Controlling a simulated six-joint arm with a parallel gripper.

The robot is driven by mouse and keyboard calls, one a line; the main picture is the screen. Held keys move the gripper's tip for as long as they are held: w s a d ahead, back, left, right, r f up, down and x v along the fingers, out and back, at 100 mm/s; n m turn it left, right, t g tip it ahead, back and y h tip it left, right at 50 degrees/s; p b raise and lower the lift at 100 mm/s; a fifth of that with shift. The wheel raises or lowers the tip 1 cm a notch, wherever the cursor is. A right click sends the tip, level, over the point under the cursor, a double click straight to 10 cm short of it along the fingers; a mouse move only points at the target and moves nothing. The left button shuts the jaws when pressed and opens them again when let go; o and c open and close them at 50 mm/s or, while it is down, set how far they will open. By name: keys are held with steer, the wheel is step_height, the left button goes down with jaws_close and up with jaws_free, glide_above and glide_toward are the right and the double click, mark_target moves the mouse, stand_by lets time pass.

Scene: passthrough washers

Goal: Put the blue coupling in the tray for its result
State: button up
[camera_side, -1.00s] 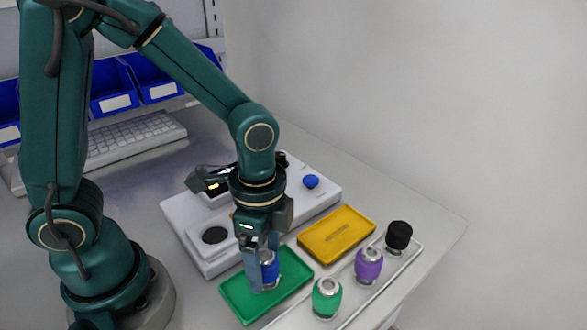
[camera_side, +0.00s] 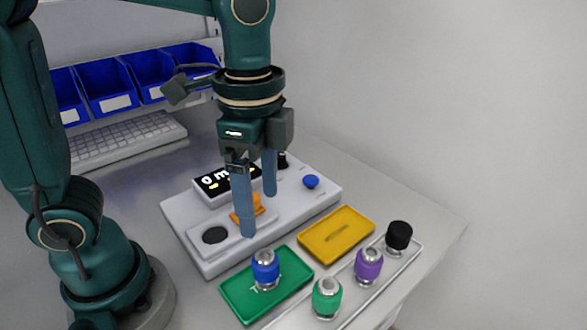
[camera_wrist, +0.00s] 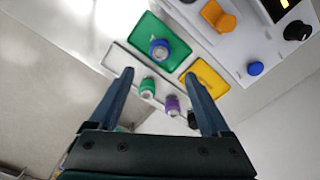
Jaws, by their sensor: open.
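The blue coupling (camera_side: 265,268) stands upright in the green tray (camera_side: 236,300), its silver top showing. In the wrist view the blue coupling (camera_wrist: 159,49) sits inside the green tray (camera_wrist: 146,28), clear of the fingers. My gripper (camera_side: 258,215) is open and empty, raised above and behind the coupling in the side view, in front of the tester's display. The yellow tray (camera_side: 337,234) lies beside the green one and is empty. The white tester (camera_side: 195,222) has a lit display (camera_side: 212,181) reading 0 and a unit partly hidden by a finger.
A clear rack (camera_side: 345,318) at the front right holds a green coupling (camera_side: 327,297), a purple coupling (camera_side: 368,264) and a black-topped one (camera_side: 398,236). The tester carries an orange part (camera_side: 247,208) and a blue button (camera_side: 311,181). A keyboard (camera_side: 130,138) and blue bins (camera_side: 108,88) are behind.

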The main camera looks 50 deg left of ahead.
steer(key=s+a+n+t, duration=0.4)
steer(key=a+n+t, duration=0.1)
steer(key=n, duration=0.6)
steer(key=shift+a+t, duration=0.3)
steer(key=shift+a, duration=0.05)
